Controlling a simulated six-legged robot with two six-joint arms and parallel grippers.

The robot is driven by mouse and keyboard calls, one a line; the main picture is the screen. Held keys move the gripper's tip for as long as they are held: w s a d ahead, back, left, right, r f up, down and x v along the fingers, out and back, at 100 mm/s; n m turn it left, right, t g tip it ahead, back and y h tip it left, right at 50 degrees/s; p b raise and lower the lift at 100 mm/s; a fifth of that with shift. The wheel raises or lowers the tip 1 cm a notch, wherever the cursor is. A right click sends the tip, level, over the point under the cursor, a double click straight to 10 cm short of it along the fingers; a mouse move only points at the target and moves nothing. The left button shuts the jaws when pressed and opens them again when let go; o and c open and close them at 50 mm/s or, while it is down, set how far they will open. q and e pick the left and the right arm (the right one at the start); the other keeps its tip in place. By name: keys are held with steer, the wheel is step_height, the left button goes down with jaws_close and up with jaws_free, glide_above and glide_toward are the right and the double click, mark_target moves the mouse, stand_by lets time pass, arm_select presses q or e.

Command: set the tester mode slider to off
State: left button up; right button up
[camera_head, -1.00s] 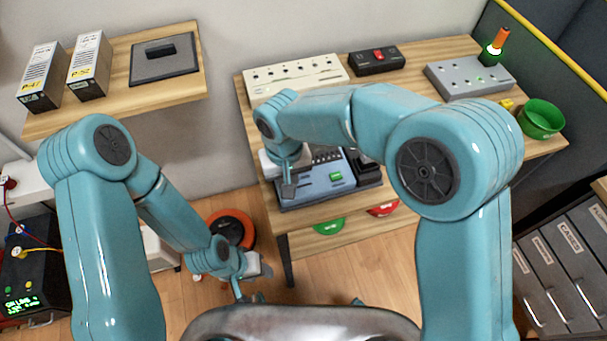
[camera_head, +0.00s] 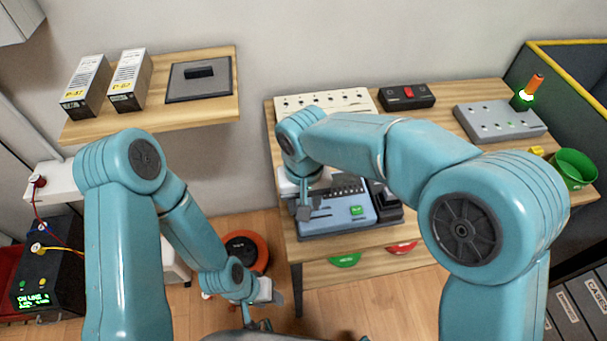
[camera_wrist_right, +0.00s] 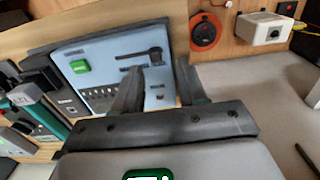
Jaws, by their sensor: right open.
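The tester is a light-blue box with a green display (camera_head: 357,210) on the wooden bench; it also fills the upper left of the right wrist view (camera_wrist_right: 100,68). In that view a dark slider (camera_wrist_right: 153,53) lies in a slot on the blue face. My right gripper (camera_wrist_right: 158,80) is open and empty, its fingertips close to the slider; contact cannot be told. In the head view my right gripper (camera_head: 306,210) is over the tester's left end. My left gripper (camera_head: 262,318) hangs low at the bottom, partly hidden; its jaws are unclear.
A green bowl (camera_head: 574,169) is at the bench's right. A wooden shelf (camera_head: 160,123) holds two boxes at the left.

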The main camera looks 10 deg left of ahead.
arm_select(q)
steer(key=shift+r+p, duration=0.55)
steer(key=shift+r, duration=0.05)
arm_select(e)
step_height(320, 180, up, 13)
arm_select(q)
steer(key=shift+s, duration=0.1)
arm_select(e)
steer(key=shift+s, duration=0.1)
